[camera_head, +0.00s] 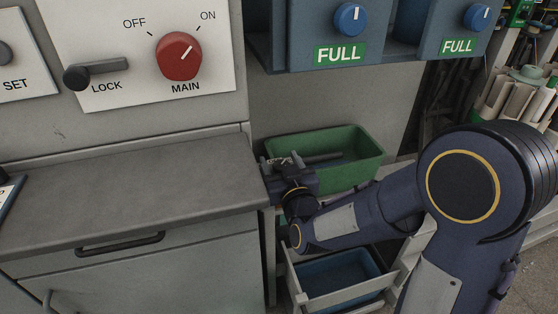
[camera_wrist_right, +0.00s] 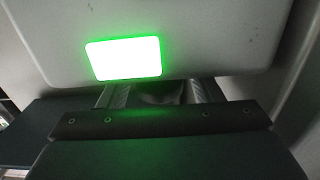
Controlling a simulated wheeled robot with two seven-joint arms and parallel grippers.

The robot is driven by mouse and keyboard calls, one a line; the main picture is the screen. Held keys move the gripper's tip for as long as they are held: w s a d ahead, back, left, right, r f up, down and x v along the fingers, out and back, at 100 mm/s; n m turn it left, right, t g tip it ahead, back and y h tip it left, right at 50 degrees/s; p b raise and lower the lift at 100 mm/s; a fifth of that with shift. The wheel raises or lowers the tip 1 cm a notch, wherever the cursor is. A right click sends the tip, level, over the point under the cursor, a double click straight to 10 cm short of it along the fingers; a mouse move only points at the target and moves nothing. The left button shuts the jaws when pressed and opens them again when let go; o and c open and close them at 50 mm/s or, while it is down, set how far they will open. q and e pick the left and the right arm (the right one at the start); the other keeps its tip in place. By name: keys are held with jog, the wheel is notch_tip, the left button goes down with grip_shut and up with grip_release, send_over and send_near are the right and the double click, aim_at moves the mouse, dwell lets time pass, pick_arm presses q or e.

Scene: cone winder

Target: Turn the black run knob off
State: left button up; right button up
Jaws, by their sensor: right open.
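I see no knob marked run in the head view. A dark knob (camera_head: 5,52) is cut off by the left edge, beside a SET label; its full marking is out of view. My right gripper (camera_head: 282,161) is open, in front of the green bin and just right of the grey counter, apart from any knob. In the right wrist view the gripper (camera_wrist_right: 155,93) faces a pale grey surface (camera_wrist_right: 200,35) with a bright green-lit panel (camera_wrist_right: 123,58); nothing shows held between the fingers. My left gripper is out of view.
A red MAIN knob (camera_head: 179,56) and a black LOCK lever (camera_head: 97,73) are on the white panel. Two blue knobs (camera_head: 350,19) (camera_head: 477,17) sit above FULL labels. The green bin (camera_head: 365,150) and a blue bin (camera_head: 335,280) are near my arm. The grey counter (camera_head: 120,185) is mostly clear.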

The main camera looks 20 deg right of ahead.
jog(key=shift+w, duration=0.55)
jog(key=shift+c, duration=0.2)
